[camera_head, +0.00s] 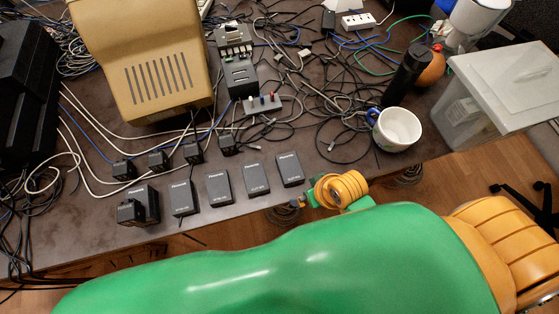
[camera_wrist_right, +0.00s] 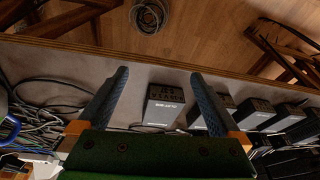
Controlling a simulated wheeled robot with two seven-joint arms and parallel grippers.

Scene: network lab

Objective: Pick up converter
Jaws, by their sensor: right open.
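Several dark grey converters stand in a row along the table's front edge in the head view; the rightmost one (camera_head: 289,169) is nearest my right arm, and others (camera_head: 256,178) (camera_head: 218,187) (camera_head: 182,198) stand to its left. In the right wrist view my right gripper (camera_wrist_right: 160,92) is open, its two dark fingers spread wide. One converter (camera_wrist_right: 163,106) shows between the fingers, apart from both; other converters (camera_wrist_right: 265,112) stand to the right. My right gripper's fingertips are not clear in the head view. My left gripper is not in view.
Loose cables lie across the table (camera_head: 110,215). A white mug (camera_head: 397,129), a black cylinder (camera_head: 405,76) and a clear bin (camera_head: 470,110) stand at the right. A beige monitor (camera_head: 150,70) stands at the back left. Small black adapters (camera_head: 193,153) sit behind the converters.

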